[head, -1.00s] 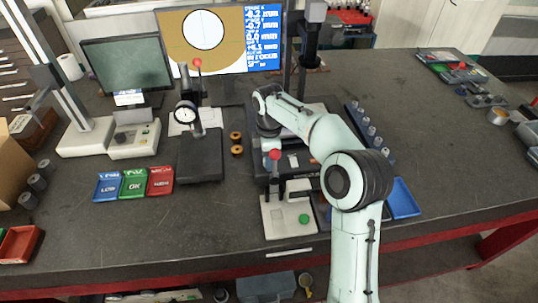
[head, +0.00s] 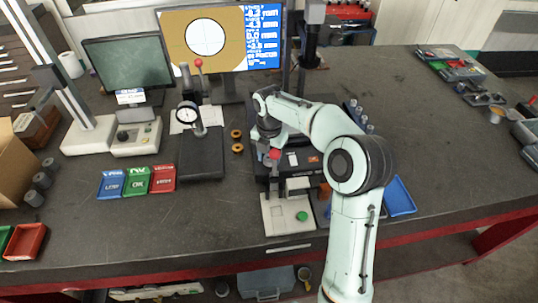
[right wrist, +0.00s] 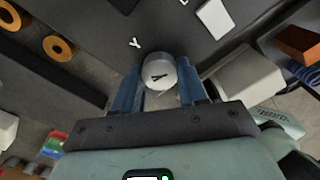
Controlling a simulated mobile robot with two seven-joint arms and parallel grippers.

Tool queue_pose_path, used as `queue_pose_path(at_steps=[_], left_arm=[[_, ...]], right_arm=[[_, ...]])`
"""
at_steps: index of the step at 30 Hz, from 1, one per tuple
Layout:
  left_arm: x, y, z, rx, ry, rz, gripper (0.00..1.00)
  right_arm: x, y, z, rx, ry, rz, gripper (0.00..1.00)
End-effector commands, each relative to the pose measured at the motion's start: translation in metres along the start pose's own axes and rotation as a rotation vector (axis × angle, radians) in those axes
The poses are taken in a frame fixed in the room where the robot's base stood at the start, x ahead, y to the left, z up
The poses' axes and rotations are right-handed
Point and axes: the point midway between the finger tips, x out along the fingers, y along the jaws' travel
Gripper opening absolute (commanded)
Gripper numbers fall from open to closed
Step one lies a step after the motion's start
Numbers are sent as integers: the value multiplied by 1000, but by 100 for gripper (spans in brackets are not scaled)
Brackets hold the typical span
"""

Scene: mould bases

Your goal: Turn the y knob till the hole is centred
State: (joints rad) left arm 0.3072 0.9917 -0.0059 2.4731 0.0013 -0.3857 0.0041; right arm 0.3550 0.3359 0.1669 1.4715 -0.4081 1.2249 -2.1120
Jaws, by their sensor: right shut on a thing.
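In the head view my right gripper (head: 266,138) is partly hidden by my own arm at the dark stage. The hole (head: 205,37) shows on the screen (head: 180,62) as a white disc on tan, near the middle of the picture area. Faint crosshair lines cross it; any small offset is hard to tell. My left gripper is not in view.
A dial gauge stand (head: 200,155) and blue, green and red trays (head: 137,181) lie left. The bench's right side is mostly clear.

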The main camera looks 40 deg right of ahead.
Motion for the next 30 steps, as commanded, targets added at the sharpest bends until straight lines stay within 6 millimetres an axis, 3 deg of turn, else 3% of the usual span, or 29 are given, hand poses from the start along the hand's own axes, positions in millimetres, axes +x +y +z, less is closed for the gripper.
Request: queue_pose_path(at_steps=[15,30], left_arm=[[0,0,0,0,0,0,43],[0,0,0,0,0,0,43]], right_arm=[[0,0,1,-452,-3,1,11],[0,0,1,-650,-3,0,11]])
